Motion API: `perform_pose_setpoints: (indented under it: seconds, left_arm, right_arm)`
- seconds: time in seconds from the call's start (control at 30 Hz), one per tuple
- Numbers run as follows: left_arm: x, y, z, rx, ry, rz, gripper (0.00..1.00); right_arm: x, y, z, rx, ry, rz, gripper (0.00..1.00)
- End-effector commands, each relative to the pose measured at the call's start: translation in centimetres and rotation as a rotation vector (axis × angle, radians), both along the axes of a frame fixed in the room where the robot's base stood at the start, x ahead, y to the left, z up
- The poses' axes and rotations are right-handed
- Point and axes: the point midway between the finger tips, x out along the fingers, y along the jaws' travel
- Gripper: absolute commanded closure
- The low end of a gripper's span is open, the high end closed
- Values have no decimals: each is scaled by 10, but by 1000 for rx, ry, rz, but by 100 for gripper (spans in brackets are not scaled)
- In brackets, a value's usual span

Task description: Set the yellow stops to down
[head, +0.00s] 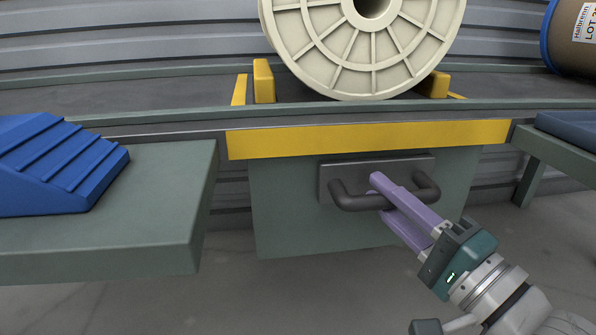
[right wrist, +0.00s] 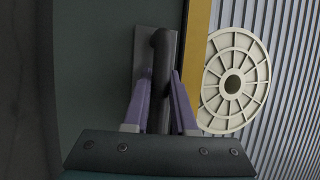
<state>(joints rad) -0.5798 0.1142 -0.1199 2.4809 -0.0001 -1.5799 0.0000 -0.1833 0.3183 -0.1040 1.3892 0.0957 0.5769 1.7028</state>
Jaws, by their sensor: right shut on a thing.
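Two yellow stops, the left one (head: 264,81) and the right one (head: 437,84), stand up on the rail bed on either side of a cream spool (head: 365,45). The right stop is partly hidden behind the spool. Below them, a dark grey U-shaped handle (head: 348,201) sits on a plate on the green front panel. My right gripper (head: 380,193), with purple fingers, is shut on the handle's bar. In the right wrist view the handle bar (right wrist: 161,75) runs between the two fingers (right wrist: 162,95). My left gripper is not in view.
A yellow band (head: 370,137) runs above the green panel (head: 290,225). A green bench (head: 150,220) with a blue ribbed wedge (head: 60,165) stands at left. Another bench (head: 565,155) is at right. A brown drum (head: 575,38) lies at top right. Floor below the panel is clear.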

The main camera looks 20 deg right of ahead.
Motion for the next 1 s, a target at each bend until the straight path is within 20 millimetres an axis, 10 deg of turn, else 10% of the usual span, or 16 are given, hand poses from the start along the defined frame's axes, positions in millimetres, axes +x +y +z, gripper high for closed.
perform_pose_setpoints:
  seconds: [0.17,0.53,0.57,0.6,0.8,1.0]
  left_arm:
    - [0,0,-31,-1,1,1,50]
    - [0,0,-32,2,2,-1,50]
    - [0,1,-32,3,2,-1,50]
    - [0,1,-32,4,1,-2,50]
    - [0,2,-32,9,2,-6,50]
    - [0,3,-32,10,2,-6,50]
  right_arm:
    - [-1,0,-43,-1,11,-1,100]
    - [-2,-1,-49,-2,21,-2,100]
    - [-2,-1,-49,-2,21,-2,74]
    - [-2,-1,-49,-2,22,-2,70]
    - [-1,0,-47,-1,17,-2,47]
    - [-1,0,-45,-1,11,-2,45]
